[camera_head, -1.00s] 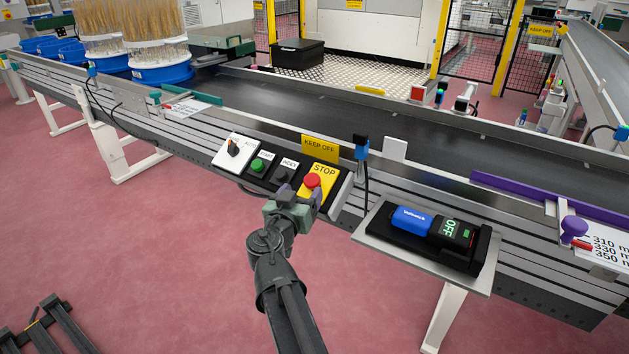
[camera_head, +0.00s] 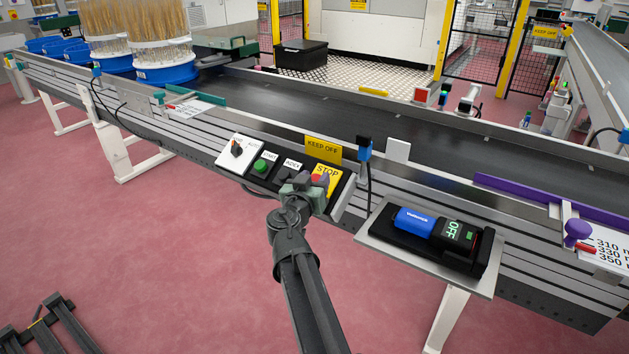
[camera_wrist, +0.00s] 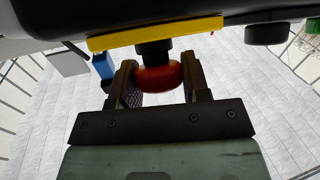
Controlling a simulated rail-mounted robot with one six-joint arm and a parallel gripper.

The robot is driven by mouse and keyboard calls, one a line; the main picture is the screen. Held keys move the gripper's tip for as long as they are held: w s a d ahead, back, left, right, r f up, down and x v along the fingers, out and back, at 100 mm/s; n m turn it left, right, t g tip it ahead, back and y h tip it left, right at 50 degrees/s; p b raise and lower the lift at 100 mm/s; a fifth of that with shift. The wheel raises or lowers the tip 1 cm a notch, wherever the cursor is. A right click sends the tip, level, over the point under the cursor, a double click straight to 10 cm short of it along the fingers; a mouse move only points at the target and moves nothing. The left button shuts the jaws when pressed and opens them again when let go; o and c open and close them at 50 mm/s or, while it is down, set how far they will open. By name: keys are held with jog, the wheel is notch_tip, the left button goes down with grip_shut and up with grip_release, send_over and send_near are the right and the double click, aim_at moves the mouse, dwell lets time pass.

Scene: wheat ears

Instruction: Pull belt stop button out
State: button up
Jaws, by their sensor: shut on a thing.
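The red stop button (camera_head: 320,178) sits on the yellow STOP plate (camera_head: 335,171) at the right end of the black control panel on the conveyor's front side. My gripper (camera_head: 307,181) is at the button and hides part of it. In the wrist view the red button (camera_wrist: 160,78) lies between my two fingers (camera_wrist: 160,72), on a dark stem below the yellow plate (camera_wrist: 155,34). My gripper is shut on the button. The left finger appears against it; the contact on the right is hard to make out.
A green button (camera_head: 260,166), a black button and a rotary switch (camera_head: 237,149) stand left of STOP. A KEEP OFF sign (camera_head: 323,149) is behind it. A tray (camera_head: 372,236) with a blue device reading OFF is at the right. Blue tubs of wheat (camera_head: 165,73) stand at the back left.

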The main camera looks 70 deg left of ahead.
grip_shut()
jog(key=shift+s+d+r+p, duration=0.15)
jog(key=shift+r+p, duration=0.3)
jog(key=shift+p, duration=0.05)
jog(key=shift+s+d+r+p, duration=0.1)
jog(key=shift+s+r+p, duration=0.05)
jog(key=shift+r+p, duration=0.3)
jog(key=shift+f, duration=0.15)
jog(key=o, duration=1.2)
grip_release()
jog(key=shift+s, duration=0.1)
jog(key=v, duration=1.1)
